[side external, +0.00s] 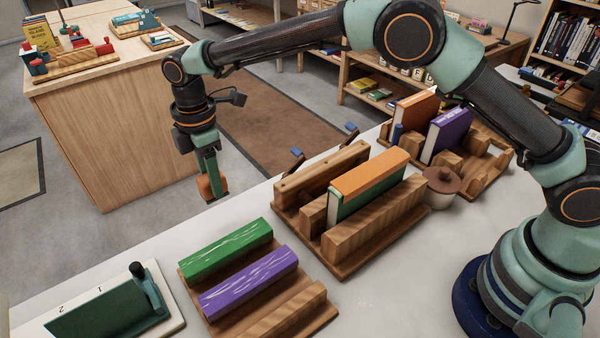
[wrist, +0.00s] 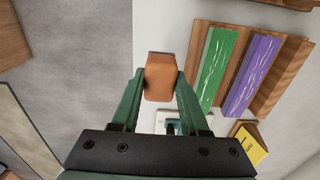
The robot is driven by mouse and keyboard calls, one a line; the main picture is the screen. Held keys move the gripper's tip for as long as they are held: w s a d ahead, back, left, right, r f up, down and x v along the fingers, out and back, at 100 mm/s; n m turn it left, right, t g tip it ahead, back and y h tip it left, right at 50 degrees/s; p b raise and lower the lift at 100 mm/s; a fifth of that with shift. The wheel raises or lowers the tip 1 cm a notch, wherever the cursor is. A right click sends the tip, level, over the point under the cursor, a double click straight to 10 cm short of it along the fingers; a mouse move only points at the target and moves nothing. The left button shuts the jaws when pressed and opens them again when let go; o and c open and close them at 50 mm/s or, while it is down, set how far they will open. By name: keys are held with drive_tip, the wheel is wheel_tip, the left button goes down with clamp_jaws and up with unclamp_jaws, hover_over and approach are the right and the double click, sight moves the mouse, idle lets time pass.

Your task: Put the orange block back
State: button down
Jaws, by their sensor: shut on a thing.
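My gripper (side external: 208,172) is shut on an orange block (side external: 212,189) and holds it high, near the table's far edge in the side view. In the wrist view the block (wrist: 160,76) sits between my two fingertips (wrist: 160,80). A wooden rack (side external: 308,310) stands on the white table, apart from my gripper. It holds a green block (side external: 227,249) and a purple block (side external: 248,282) side by side. In the wrist view the green block (wrist: 217,69) and purple block (wrist: 251,76) lie to the right of the held block.
A larger wooden rack (side external: 342,262) holds an orange-topped book (side external: 368,180). Another rack behind holds orange and purple books. A brown-lidded pot (side external: 441,185) stands between them. A green piece (side external: 105,308) with a black knob is on a numbered white board. A yellow item (wrist: 250,144) shows in the wrist view.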

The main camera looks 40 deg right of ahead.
drive_tip(key=shift+f, duration=4.15)
drive_tip(key=shift+f, duration=0.15)
drive_tip(key=shift+c, duration=2.1)
unclamp_jaws()
